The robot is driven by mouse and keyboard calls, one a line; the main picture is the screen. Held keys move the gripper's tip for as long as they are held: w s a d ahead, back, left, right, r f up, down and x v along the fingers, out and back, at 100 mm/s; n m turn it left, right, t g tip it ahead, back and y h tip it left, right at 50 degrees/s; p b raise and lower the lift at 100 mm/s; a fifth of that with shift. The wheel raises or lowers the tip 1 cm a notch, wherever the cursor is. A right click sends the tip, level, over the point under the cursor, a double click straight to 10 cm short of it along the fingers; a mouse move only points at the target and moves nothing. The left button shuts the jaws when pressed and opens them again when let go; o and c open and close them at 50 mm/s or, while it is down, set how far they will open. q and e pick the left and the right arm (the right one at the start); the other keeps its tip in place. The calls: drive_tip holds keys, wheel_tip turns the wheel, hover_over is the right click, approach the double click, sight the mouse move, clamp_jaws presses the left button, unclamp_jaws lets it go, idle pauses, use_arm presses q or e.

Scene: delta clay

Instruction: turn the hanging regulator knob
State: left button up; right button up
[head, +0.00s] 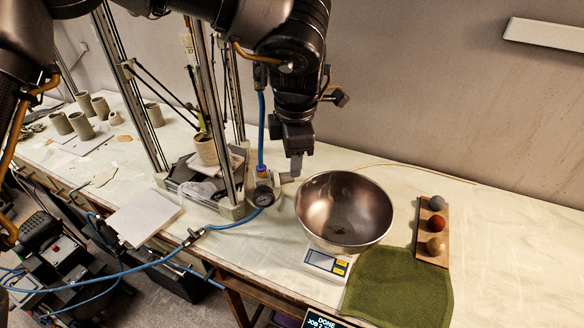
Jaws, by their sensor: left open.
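The regulator (262,181) hangs on a blue hose (262,130) beside the right post of the metal frame. Its round gauge (263,197) faces me and a second blue hose leaves it low on the left. A pale part sticks out at its right side; I cannot clearly tell which part is the knob. My left gripper (295,172) comes down from above, just right of the regulator, with its fingers pointing down. It is open; its fingers overlap in this view, so I cannot tell whether they touch the regulator or have part of it between them.
A steel bowl (345,207) stands on a small scale (326,262) close on the right. A green towel (400,290) and a board (422,232) with three balls lie beyond. The metal frame (207,110) stands close left. Grey cups (82,125) stand at far left.

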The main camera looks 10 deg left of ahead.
sight(286, 178)
use_arm(q)
drive_tip(key=shift+w+a+f+p, duration=0.1)
drive_tip(key=shift+w+f+p, duration=0.1)
drive_tip(key=shift+f, duration=0.7)
drive_tip(key=shift+w+d+f+p, duration=0.1)
drive_tip(key=shift+f+p, duration=0.05)
drive_tip(key=shift+f, duration=0.75)
drive_tip(key=shift+w+a+f+p, duration=0.1)
drive_tip(key=shift+w+f+p, duration=0.1)
drive_tip(key=shift+f, duration=0.7)
